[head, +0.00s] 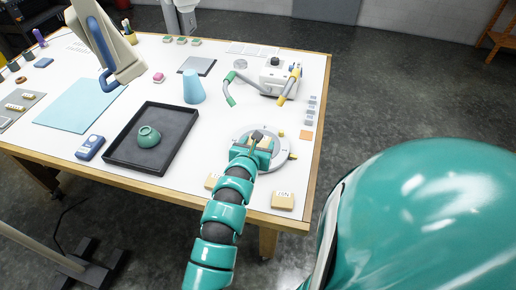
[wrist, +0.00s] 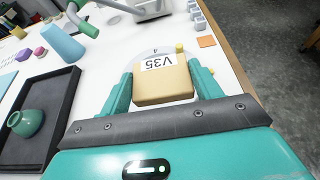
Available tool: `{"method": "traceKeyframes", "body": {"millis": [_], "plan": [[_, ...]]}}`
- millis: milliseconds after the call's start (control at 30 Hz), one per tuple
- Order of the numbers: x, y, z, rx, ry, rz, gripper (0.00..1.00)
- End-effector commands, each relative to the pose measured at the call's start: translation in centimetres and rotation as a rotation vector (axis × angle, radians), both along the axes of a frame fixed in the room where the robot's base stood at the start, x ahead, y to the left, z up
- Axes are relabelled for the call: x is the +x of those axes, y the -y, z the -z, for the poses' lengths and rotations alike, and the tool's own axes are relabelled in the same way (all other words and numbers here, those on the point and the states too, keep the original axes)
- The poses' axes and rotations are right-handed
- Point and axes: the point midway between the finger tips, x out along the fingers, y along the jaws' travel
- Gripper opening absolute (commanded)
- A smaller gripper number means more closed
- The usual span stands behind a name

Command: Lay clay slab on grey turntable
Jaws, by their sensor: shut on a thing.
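My gripper (head: 258,140) is over the grey turntable (head: 240,131) near the right front of the table. In the wrist view, my gripper (wrist: 160,88) is shut on a tan clay slab (wrist: 165,92), with one finger on each side. The slab is a flat block with a white label reading V35, upside down in this view. The far rim of the turntable (wrist: 148,53) shows behind the slab. The slab covers much of the turntable, and I cannot tell whether it touches the surface. In the head view my gripper hides most of the slab.
Another tan labelled block (head: 283,200) lies at the table's front edge, and one more (head: 212,181) lies beside my arm. A black tray (head: 184,128) with a green pot (head: 148,136) stands left. A blue cone (head: 193,87) and a white device (head: 279,76) stand behind.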

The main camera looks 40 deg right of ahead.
Motion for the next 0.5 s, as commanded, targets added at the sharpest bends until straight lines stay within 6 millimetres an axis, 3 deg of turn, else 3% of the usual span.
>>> {"method": "traceKeyframes", "body": {"millis": [100, 500], "plan": [[0.9, 0.8, 1.2, -0.002, 0.004, 0.002, 0.38], [2.8, 2.1, 2.2, -0.001, 0.004, 0.002, 0.38]]}}
